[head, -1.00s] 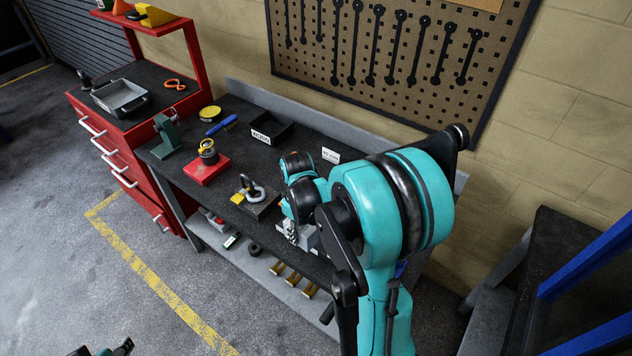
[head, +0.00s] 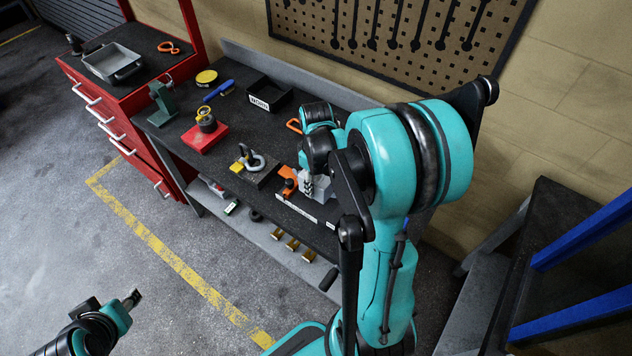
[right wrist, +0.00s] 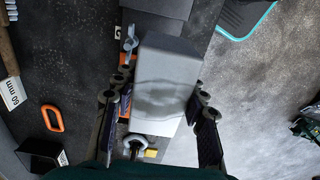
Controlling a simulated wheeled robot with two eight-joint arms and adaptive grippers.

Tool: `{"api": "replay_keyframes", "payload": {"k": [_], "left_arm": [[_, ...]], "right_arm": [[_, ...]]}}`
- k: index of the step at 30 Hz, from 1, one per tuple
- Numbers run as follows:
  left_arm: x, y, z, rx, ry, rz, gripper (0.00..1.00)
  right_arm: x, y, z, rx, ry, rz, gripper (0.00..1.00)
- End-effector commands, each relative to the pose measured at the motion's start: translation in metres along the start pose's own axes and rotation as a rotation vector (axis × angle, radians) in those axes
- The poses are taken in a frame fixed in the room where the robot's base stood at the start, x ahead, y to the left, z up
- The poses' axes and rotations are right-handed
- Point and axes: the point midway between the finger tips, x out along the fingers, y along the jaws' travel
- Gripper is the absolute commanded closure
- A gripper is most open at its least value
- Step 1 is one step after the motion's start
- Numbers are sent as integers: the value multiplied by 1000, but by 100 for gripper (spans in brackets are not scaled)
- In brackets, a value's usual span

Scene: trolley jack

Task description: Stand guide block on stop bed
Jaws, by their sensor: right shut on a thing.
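A grey block (right wrist: 165,80), which I take for the guide block, sits between the fingers of my right gripper (right wrist: 158,98), which is shut on it. In the head view the right gripper (head: 310,178) is low over the front of the workbench, partly hidden by my arm, and the block (head: 322,188) shows beside orange fittings (head: 287,182). These fittings and a dark base with a pale front strip (head: 300,207) seem to belong to the stop bed. Whether the block touches it I cannot tell. My left gripper (head: 132,298) is away over the floor, its opening unclear.
A shackle on a dark plate (head: 255,165) stands left of the right gripper. Further left are a red block (head: 205,137), a blue brush (head: 219,91) and a black bin (head: 270,96). An orange ring (right wrist: 52,118) lies behind. A lower shelf (head: 270,232) holds brass parts.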

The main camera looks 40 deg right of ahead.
Motion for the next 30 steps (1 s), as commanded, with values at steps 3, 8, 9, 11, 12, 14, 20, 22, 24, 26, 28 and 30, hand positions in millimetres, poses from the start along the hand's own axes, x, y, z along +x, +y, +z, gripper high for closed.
{"api": "replay_keyframes", "payload": {"k": [3, 8, 9, 11, 12, 14, 20, 22, 24, 26, 28, 30], "left_arm": [[8, 0, 6, 0, 0, 0, 60], [19, 0, 13, 0, 0, 0, 60], [22, 0, 15, 0, 0, 0, 60], [25, 0, 18, 0, 0, 0, 60], [28, 0, 20, 0, 0, 0, 60], [32, 0, 23, 0, 0, 0, 60], [45, 0, 32, 0, 0, 0, 60], [49, 0, 35, 0, 0, 0, 60], [53, 0, 38, 0, 0, 0, 60], [56, 0, 40, 0, 0, 0, 60], [58, 0, 41, 0, 0, 0, 60], [59, 0, 42, 0, 0, 0, 60]], "right_arm": [[11, 0, 0, 0, 0, 0, 100], [26, 0, 0, 0, 0, 0, 100], [30, 0, 0, 0, 0, 0, 100], [35, 0, 0, 0, 0, 0, 100], [39, 0, 0, 0, 0, 0, 100], [44, 0, 0, 0, 0, 0, 100], [62, 0, 0, 0, 0, 0, 100], [69, 0, 0, 0, 0, 0, 100], [74, 0, 0, 0, 0, 0, 100], [78, 0, 0, 0, 0, 0, 100], [81, 0, 0, 0, 0, 0, 100], [82, 0, 0, 0, 0, 0, 100]]}}
